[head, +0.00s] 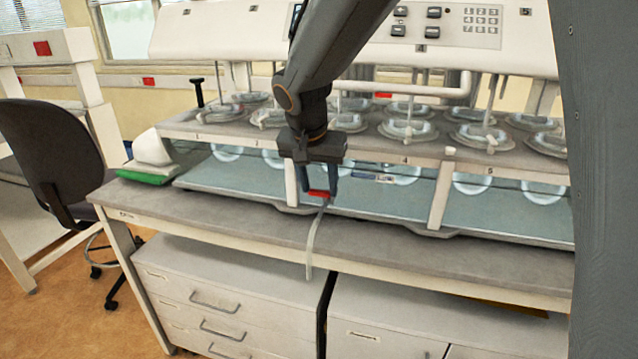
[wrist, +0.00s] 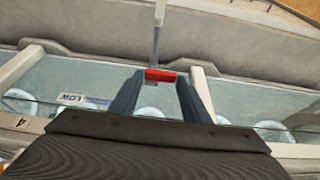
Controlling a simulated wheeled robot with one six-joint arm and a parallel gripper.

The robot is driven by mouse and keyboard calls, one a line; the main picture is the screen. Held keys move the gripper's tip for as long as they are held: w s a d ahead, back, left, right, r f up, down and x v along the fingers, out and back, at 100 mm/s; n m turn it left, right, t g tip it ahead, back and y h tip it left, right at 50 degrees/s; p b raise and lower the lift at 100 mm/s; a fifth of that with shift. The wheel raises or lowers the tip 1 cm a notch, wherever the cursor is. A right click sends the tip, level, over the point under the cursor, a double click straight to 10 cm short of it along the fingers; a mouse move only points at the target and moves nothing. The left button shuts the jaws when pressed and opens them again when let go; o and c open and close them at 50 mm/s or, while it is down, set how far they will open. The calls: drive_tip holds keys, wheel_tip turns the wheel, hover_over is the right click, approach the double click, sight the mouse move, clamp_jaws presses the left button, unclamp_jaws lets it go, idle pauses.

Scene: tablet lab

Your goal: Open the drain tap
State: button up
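The drain tap shows as a red handle (head: 319,194) on a thin grey pipe (head: 315,240) that curves down over the front edge of the bench. In the wrist view the red handle (wrist: 160,75) lies crosswise at the fingertips, with the pipe (wrist: 157,35) running away from it. My gripper (head: 320,190) is at the handle, its fingers spread with one on each side. In the wrist view my gripper (wrist: 162,82) spans about the handle's width. I cannot tell whether the fingers touch it. Part of the tap body is hidden.
The dissolution apparatus (head: 440,195) with its glass-fronted bath stands on the grey bench (head: 230,222) behind the tap. White drawers (head: 215,290) are below. A dark chair (head: 55,150) stands at left. A green and white item (head: 148,165) lies at the bench's left end.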

drive_tip(key=c, duration=0.5)
drive_tip(key=shift+c, duration=0.2)
drive_tip(key=n+p, duration=0.1)
drive_tip(key=n+y+p, duration=0.1)
drive_tip(key=n+p, duration=0.1)
drive_tip(key=shift+s+d+r, duration=0.2)
drive_tip(key=shift+s, duration=0.1)
drive_tip(key=n+y+p, duration=0.1)
drive_tip(key=n+p, duration=0.2)
drive_tip(key=shift+s+d+y, duration=0.1)
drive_tip(key=shift+y, duration=0.2)
drive_tip(key=n+b, duration=0.1)
drive_tip(key=n+y, duration=0.1)
drive_tip(key=n, duration=0.1)
drive_tip(key=shift+d+f+b, duration=0.15)
drive_tip(key=shift+f+b, duration=0.1)
drive_tip(key=shift+b, duration=0.1)
drive_tip(key=n+b, duration=0.2)
drive_tip(key=b, duration=0.1)
drive_tip(key=shift+s+d+g+y, duration=0.1)
drive_tip(key=shift+g+y, duration=0.2)
drive_tip(key=shift+r, duration=0.1)
